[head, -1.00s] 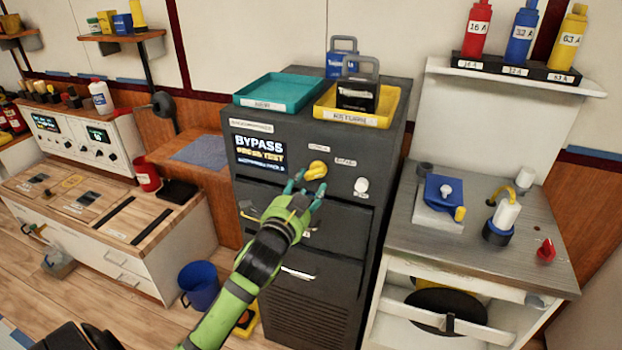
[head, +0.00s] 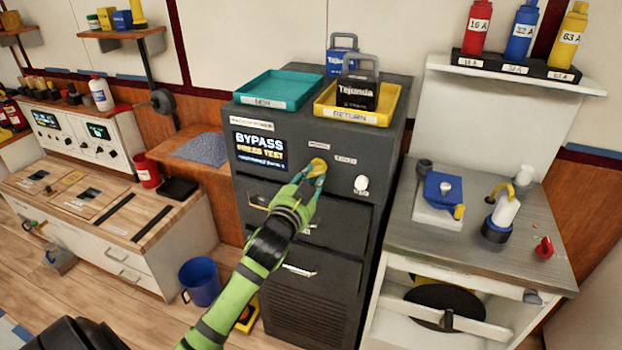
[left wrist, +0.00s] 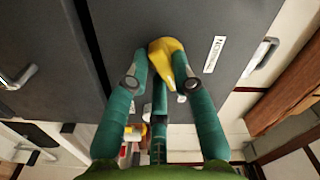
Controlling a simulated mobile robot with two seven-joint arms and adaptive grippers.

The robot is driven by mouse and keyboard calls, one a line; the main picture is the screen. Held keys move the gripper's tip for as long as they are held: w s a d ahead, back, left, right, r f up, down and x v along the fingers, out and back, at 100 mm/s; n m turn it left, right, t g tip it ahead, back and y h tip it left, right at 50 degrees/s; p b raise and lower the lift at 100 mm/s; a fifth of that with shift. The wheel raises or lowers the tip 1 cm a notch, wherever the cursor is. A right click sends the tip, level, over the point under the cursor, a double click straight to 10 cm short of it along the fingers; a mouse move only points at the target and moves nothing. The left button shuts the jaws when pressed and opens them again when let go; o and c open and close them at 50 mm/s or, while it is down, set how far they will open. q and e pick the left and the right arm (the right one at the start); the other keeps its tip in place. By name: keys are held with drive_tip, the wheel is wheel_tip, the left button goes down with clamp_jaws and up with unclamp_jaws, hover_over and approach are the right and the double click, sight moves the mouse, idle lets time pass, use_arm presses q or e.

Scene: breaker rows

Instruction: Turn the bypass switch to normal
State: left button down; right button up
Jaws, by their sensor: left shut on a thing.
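The yellow bypass switch knob (head: 317,165) is on the upper front of the dark grey cabinet, right of the sign reading BYPASS. My left gripper (head: 312,178) is at the knob, its teal fingers shut on it and hiding its lower part. In the left wrist view the yellow knob (left wrist: 168,62) sits between the fingertips (left wrist: 160,80), its pointed end slanting down to the right. A small white label (left wrist: 214,54) is beside it, too blurred to read. My right gripper is not in view.
A white round knob (head: 361,184) is right of the switch. Drawer handles are below. A teal tray (head: 277,102) and a yellow tray (head: 350,119) with a dark box stand on top. A grey workbench (head: 520,235) is at the right.

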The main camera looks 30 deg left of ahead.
use_arm(q)
drive_tip(key=shift+n, duration=0.3)
drive_tip(key=n+p, duration=0.1)
drive_tip(key=n, duration=0.2)
drive_tip(key=n+p, duration=0.2)
drive_tip(key=n, duration=0.1)
drive_tip(key=n+p, duration=0.2)
drive_tip(key=n, duration=0.1)
drive_tip(key=shift+d+r, duration=0.2)
drive_tip(key=shift+d, duration=0.1)
drive_tip(key=shift+w+n+p, duration=0.1)
drive_tip(key=shift+n+p, duration=0.55)
drive_tip(key=shift+n, duration=0.45)
drive_tip(key=c, duration=1)
unclamp_jaws()
drive_tip(key=shift+f, duration=0.1)
drive_tip(key=shift+c, duration=0.2)
drive_tip(key=v, duration=1.2)
